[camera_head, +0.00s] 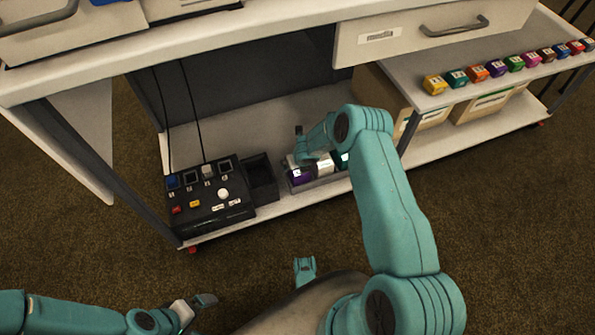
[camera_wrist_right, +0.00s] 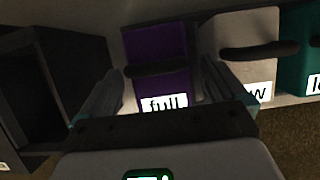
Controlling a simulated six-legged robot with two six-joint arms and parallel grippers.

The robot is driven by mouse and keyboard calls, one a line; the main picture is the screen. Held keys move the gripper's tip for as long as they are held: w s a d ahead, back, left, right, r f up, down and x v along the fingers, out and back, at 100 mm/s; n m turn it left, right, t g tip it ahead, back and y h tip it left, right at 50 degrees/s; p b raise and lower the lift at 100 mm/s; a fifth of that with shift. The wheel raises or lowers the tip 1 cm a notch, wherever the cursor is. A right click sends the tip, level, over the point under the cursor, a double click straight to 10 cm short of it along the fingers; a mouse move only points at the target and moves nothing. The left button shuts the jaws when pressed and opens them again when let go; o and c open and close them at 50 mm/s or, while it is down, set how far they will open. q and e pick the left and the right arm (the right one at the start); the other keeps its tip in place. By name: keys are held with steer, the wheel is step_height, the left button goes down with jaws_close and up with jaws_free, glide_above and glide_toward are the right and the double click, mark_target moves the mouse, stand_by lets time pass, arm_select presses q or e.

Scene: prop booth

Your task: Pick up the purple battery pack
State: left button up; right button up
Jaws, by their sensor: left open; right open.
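The purple battery pack (camera_head: 300,178) stands at the left end of a grey tray (camera_head: 322,182) on the lower shelf. In the right wrist view the purple pack (camera_wrist_right: 158,48) has a dark handle bar and a white label reading "full". My right gripper (camera_wrist_right: 162,75) is open, with one finger on each side of the pack; I cannot tell whether they touch it. In the head view my right arm partly hides the packs. My left gripper (camera_head: 196,311) is open and empty at the bottom left, away from the shelf.
A white pack (camera_head: 323,166) and a teal pack (camera_wrist_right: 303,55) stand right of the purple one. An empty black bin (camera_head: 261,178) and a black button panel (camera_head: 208,200) are to its left. The tabletop (camera_head: 215,38) overhangs the shelf. Small coloured blocks (camera_head: 495,68) line the right shelf.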

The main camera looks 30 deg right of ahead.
jaws_close()
arm_select(q)
steer(key=r+p, duration=0.2)
steer(key=p, duration=0.1)
steer(key=r+p, duration=0.1)
steer(key=r, duration=0.1)
steer(key=shift+s+d, duration=0.4)
arm_select(e)
step_height(320, 180, up, 10)
arm_select(q)
steer(key=shift+r+p, duration=0.1)
steer(key=shift+p, duration=0.2)
arm_select(e)
steer(key=shift+r, duration=0.15)
